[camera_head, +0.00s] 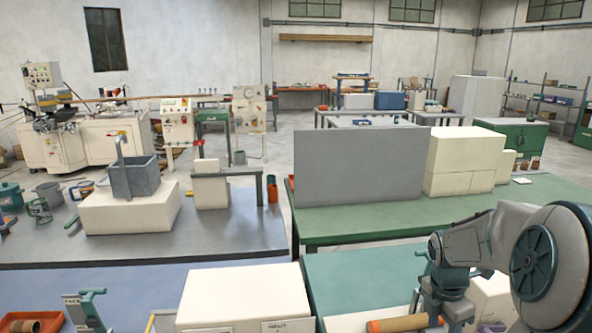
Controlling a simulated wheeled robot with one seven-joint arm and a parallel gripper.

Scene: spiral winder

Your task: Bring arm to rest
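My arm (465,248) is folded in at the lower right, its large round joint near the right edge. The wrist end hangs down over the front green table. My gripper (430,308) is low at the bottom edge, partly cut off and small, so its fingers cannot be made out. A brown tube (398,323) with an orange end lies level right beside it. I cannot tell whether the gripper touches or holds this tube.
A cream box (245,297) stands at the front centre. A grey upright panel (358,166) and cream cabinets (458,160) stand on the green table (340,222) behind. A grey bin (134,178) sits on a cream block at left. Bare front green tabletop (355,275) shows left of my arm.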

